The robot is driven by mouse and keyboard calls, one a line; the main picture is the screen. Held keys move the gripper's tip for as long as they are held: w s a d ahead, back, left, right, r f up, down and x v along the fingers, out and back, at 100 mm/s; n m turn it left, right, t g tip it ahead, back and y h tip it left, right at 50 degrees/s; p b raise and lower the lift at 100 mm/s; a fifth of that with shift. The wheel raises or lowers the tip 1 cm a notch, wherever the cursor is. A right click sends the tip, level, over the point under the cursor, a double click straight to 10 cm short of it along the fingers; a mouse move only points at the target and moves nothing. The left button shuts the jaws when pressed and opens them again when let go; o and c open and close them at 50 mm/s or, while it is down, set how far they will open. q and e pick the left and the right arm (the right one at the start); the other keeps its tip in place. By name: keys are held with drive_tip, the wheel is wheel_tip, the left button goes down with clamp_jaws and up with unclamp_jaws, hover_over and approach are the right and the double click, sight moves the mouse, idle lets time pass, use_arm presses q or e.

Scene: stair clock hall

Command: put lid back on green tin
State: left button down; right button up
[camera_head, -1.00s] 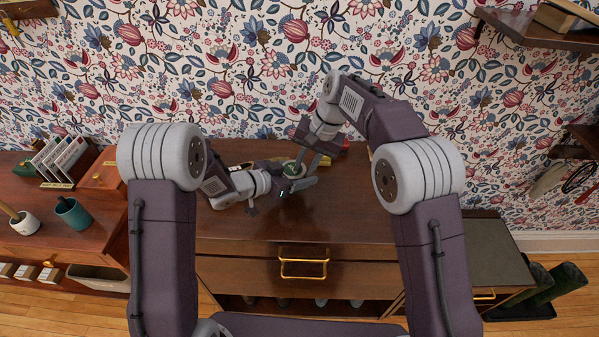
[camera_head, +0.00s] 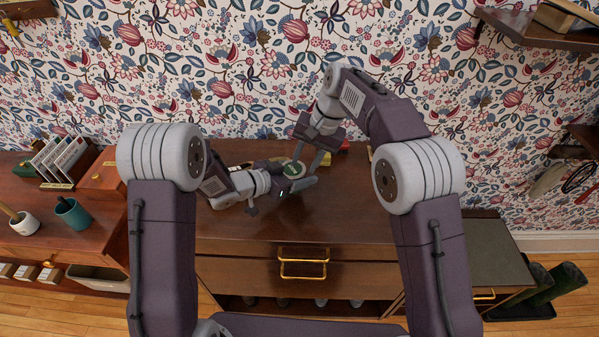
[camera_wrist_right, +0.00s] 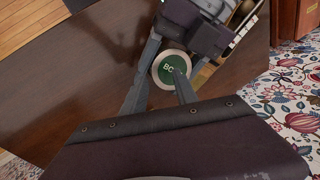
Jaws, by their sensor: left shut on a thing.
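The green tin (camera_head: 293,181) is at the middle of the wooden cabinet top, mostly hidden by my left gripper (camera_head: 291,184), which is shut on it from the left. A round lid (camera_wrist_right: 171,70) with a green face, pale rim and "BC" lettering lies face up over the tin; it also shows in the head view (camera_head: 295,170). I cannot tell whether it is fully seated. My right gripper (camera_head: 307,163) points down from above. In the right wrist view its fingers (camera_wrist_right: 168,72) are spread apart, with the lid between or just below their tips.
The wooden cabinet top (camera_head: 345,215) is clear in front and to the right. A small red thing (camera_head: 344,146) lies at the back by the wallpapered wall. A letter rack (camera_head: 57,160) and a teal cup (camera_head: 72,214) stand on the left.

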drive_tip(key=shift+r, duration=1.5)
drive_tip(key=shift+o, duration=1.2)
drive_tip(key=shift+s+d, duration=0.1)
drive_tip(key=shift+s, duration=0.15)
drive_tip(key=d+v, duration=0.1)
drive_tip(key=v, duration=0.6)
drive_tip(key=shift+d, duration=0.2)
drive_tip(key=shift+w+r, duration=0.1)
drive_tip(key=x, duration=1.2)
